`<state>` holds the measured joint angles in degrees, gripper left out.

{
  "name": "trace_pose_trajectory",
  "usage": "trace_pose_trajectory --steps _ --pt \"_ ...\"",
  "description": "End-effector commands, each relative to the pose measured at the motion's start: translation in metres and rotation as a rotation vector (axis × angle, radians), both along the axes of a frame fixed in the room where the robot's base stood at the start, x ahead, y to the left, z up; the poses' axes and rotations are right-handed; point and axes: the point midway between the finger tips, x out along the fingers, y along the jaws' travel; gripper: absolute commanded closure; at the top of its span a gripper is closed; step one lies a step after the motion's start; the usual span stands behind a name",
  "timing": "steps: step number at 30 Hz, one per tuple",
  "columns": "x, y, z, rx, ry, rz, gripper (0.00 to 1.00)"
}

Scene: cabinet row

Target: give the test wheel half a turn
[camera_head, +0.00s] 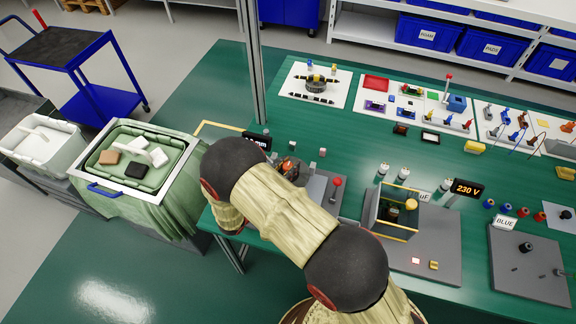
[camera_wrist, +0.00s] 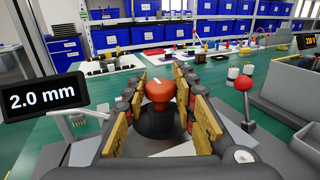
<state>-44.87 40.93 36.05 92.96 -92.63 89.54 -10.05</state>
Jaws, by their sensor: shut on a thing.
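The test wheel appears to be the red-orange knob (camera_wrist: 158,92) with a white mark on top, above a dark round base (camera_wrist: 157,122) in the wrist view. My gripper (camera_wrist: 160,80) has its wooden-looking, dark-padded fingers on both sides of the knob and is shut on it. The knob's white mark points up and slightly left in the picture. In the head view my gripper (camera_head: 289,167) is at the grey fixture (camera_head: 322,186), and my arm hides much of that area.
A display reading 2.0 mm (camera_wrist: 40,98) stands left of my gripper. A red-ball lever (camera_wrist: 244,84) stands close on the right, and it also shows in the head view (camera_head: 337,182). A yellow-edged open box (camera_head: 392,212) stands further right on the green table (camera_head: 350,130).

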Motion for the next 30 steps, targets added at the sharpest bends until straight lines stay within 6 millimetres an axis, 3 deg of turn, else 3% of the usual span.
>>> trace_pose_trajectory --steps 14,30 --pt "-0.0006 -0.0008 0.0013 -0.002 0.002 0.088 0.98" --pt "-0.0009 -0.0029 0.0003 0.000 0.003 0.523 0.98"
